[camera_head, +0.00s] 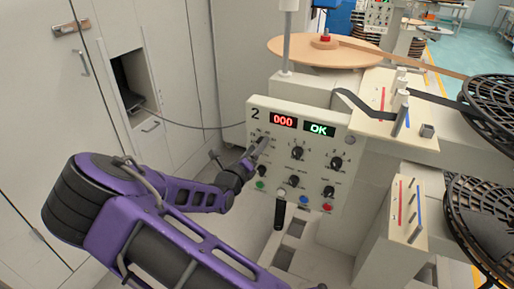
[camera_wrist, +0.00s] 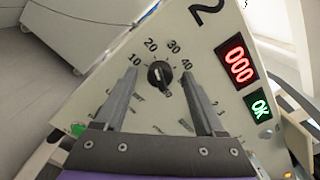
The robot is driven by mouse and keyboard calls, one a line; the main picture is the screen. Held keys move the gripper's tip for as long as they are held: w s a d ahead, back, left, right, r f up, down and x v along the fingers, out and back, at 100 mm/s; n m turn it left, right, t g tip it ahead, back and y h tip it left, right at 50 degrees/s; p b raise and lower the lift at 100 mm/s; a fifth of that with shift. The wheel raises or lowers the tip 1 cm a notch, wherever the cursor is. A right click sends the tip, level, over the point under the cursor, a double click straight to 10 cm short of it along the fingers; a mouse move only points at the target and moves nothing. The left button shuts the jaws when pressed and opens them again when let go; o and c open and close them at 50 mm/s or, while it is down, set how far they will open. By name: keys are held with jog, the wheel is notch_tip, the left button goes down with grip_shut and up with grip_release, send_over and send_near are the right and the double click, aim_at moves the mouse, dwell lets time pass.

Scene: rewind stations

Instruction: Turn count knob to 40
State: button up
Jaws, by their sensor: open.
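The count knob (camera_wrist: 160,74) is a round black knob on the cream control panel (camera_wrist: 225,95), with the numbers 10, 20, 30 and 40 printed around it. It has a small pale mark, but I cannot tell exactly where it points. My gripper (camera_wrist: 160,80) is open, one finger on each side of the knob in the wrist view, with gaps between fingers and knob. In the head view my gripper (camera_head: 258,149) is at the panel's upper left and hides the count knob. The red display (camera_head: 283,121) reads 000 and the green display (camera_head: 319,129) reads OK.
Other black knobs (camera_head: 297,153) and coloured buttons (camera_head: 327,208) sit close by on the panel. A black-handled lever (camera_head: 279,214) hangs below it. Reels (camera_head: 492,103) and a guide table (camera_head: 390,125) stand to the right. Grey cabinets (camera_head: 150,85) stand at the left.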

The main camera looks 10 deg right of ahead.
jog(key=shift+w+d, duration=0.1)
jog(key=shift+w, duration=0.05)
jog(key=shift+c, duration=0.4)
grip_shut()
